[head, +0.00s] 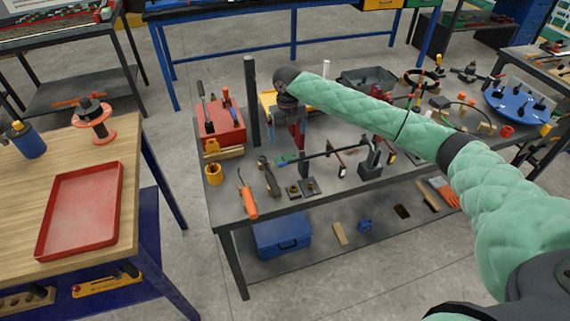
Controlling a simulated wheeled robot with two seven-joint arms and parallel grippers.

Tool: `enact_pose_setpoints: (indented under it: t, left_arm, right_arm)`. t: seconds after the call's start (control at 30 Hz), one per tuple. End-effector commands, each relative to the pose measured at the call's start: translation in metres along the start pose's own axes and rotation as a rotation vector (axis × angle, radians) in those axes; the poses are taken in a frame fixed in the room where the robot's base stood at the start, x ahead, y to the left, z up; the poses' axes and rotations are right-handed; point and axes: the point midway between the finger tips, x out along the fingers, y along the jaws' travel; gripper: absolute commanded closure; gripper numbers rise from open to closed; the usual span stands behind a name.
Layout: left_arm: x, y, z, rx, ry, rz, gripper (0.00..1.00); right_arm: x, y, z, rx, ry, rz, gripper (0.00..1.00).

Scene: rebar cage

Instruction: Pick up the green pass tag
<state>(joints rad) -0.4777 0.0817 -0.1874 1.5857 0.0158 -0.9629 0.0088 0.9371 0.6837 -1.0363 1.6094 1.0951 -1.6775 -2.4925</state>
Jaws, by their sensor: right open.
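My right arm comes in from the right, and my right gripper (298,140) points down over the bench, just behind and above the green piece. The gripper is open and appears apart from the piece. Its fingertips are hard to make out against the clutter. My left gripper is not in view.
A dark post (251,100) stands left of my gripper. Near the green piece are pliers (268,178), an orange-handled tool (248,200) and a clamp-like block (370,160). A red toolbox (220,125) stands at the left. A wooden table with a red tray (80,210) is further left.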

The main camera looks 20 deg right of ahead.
Motion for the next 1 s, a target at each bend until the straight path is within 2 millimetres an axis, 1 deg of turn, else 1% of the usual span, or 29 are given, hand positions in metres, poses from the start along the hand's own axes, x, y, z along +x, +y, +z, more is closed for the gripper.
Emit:
enact_pose_setpoints:
  t: [0.03, 0.2, 0.3, 0.4, 0.5, 0.7, 0.87, 1.0]
  left_arm:
    - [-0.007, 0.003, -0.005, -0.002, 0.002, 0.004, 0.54]
    - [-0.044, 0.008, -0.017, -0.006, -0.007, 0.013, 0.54]
    - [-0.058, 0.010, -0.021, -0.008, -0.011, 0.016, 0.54]
    - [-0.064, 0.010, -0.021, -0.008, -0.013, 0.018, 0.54]
    - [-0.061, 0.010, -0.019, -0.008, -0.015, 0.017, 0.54]
    - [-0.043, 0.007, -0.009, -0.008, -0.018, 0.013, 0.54]
    - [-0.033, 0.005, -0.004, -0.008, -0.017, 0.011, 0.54]
    - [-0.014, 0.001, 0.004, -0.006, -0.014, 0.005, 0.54]
  right_arm:
    - [0.011, 0.000, 0.000, 0.000, 0.000, 0.000, 0.07]
    - [0.024, 0.000, 0.000, 0.000, 0.000, 0.000, 0.07]
    - [0.027, 0.000, 0.000, 0.000, 0.000, 0.000, 0.07]
    - [0.029, 0.000, 0.000, 0.000, 0.000, 0.000, 0.07]
    - [0.033, 0.001, 0.000, 0.001, 0.002, 0.000, 0.07]
    - [0.049, 0.001, 0.000, 0.001, 0.001, 0.000, 0.07]
    - [0.057, 0.001, -0.001, 0.001, 0.001, 0.000, 0.07]
    - [0.067, 0.003, -0.002, 0.001, 0.003, 0.000, 0.07]
